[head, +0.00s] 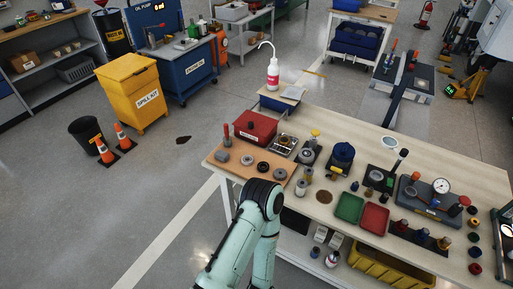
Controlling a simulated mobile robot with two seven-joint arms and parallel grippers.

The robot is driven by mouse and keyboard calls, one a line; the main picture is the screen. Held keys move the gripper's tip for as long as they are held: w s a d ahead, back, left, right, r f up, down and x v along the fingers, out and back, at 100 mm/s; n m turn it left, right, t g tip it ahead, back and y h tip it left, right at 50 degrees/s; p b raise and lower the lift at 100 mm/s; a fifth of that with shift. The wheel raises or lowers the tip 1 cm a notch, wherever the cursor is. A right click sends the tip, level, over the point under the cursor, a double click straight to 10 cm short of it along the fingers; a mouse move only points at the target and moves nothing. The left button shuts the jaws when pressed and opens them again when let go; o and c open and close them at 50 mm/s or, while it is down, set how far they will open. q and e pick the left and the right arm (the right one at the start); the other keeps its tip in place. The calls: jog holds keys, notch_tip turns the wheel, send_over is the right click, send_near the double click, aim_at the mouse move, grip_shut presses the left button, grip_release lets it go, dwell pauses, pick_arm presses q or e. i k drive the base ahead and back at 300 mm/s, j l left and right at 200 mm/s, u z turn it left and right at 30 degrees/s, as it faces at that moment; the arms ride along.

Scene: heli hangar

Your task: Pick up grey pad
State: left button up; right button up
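Several small round pads or rings lie in a row on a tan board (213,164) at the left end of the workbench. A grey pad (222,156) is at the row's left end, with a similar grey one (247,159) beside it. A darker ring (263,167) and a grey-brown one (280,174) follow to the right. I cannot tell which is the grey pad of the task. One of my pale green arms is bent in front of the board, its elbow near the board's front edge. Neither gripper shows in the head view.
A red box (255,126) stands behind the pads and an orange-red cylinder (227,135) behind the leftmost. Small metal cylinders (301,187), a green tray (349,208) and a red tray (374,219) lie to the right. A yellow bin (385,272) sits below.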

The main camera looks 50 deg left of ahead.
aim_at(223, 156)
jog(key=j+z, duration=0.45)
jog(key=k+j+z, duration=0.2)
jog(key=j+z, duration=0.25)
jog(key=k+j+z, duration=0.2)
jog(key=j, duration=0.15)
jog(key=k+j+z, duration=0.15)
jog(key=j, duration=0.2)
jog(key=k+j+z, duration=0.2)
jog(key=k+j, duration=0.45)
jog(key=j, duration=0.2)
jog(key=k+j+z, duration=0.15)
jog(key=k+j, duration=0.25)
jog(key=j, duration=0.2)
jog(key=k+j, duration=0.45)
jog(key=j, duration=0.15)
jog(key=i+j, duration=0.25)
jog(key=i+z, duration=0.05)
